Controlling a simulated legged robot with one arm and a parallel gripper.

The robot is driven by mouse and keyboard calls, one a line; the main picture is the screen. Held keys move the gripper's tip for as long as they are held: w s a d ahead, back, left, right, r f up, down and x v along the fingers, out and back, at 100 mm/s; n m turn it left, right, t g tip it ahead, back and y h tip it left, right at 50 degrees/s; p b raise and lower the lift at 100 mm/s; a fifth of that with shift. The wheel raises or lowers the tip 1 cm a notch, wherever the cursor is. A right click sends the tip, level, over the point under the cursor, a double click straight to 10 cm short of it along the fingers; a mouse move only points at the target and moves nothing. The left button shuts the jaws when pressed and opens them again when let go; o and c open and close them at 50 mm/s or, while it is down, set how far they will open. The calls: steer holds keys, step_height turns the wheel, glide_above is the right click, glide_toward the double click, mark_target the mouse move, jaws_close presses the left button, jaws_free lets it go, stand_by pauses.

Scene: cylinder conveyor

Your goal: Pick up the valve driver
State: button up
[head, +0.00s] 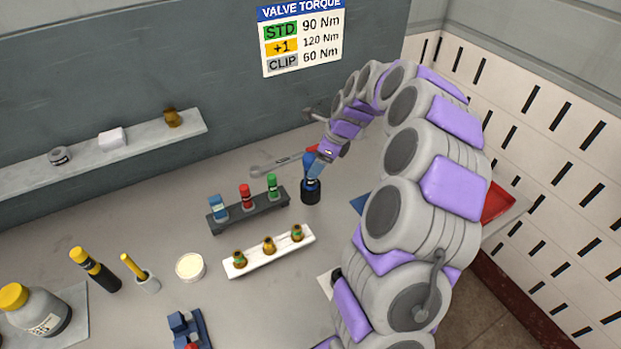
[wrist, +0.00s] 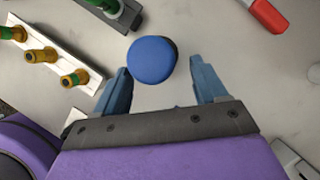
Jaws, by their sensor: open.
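The tool that looks like the valve driver (head: 311,192) stands upright on the bench, with a blue handle and a dark lower body. In the wrist view its round blue top (wrist: 152,60) shows from above. My gripper (wrist: 160,72) is open, with one blue-grey finger on each side of the lower part of that top. The top lies nearer the left finger, and whether they touch is unclear. In the head view my gripper (head: 318,168) is at the handle and partly covers it.
A dark rack (head: 232,221) with blue, red and green pieces stands left. A white rack (head: 270,251) with several brass fittings is in front of it. A wrench (head: 270,168) with a red handle lies behind. A red tray (head: 497,203) is at the right.

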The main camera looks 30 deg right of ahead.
steer(key=b+x, duration=0.1)
steer(key=x, duration=0.3)
steer(key=shift+s+a, duration=0.1)
steer(key=shift+c, duration=0.2)
steer(key=shift+r, duration=0.1)
jaws_close()
stand_by(0.3)
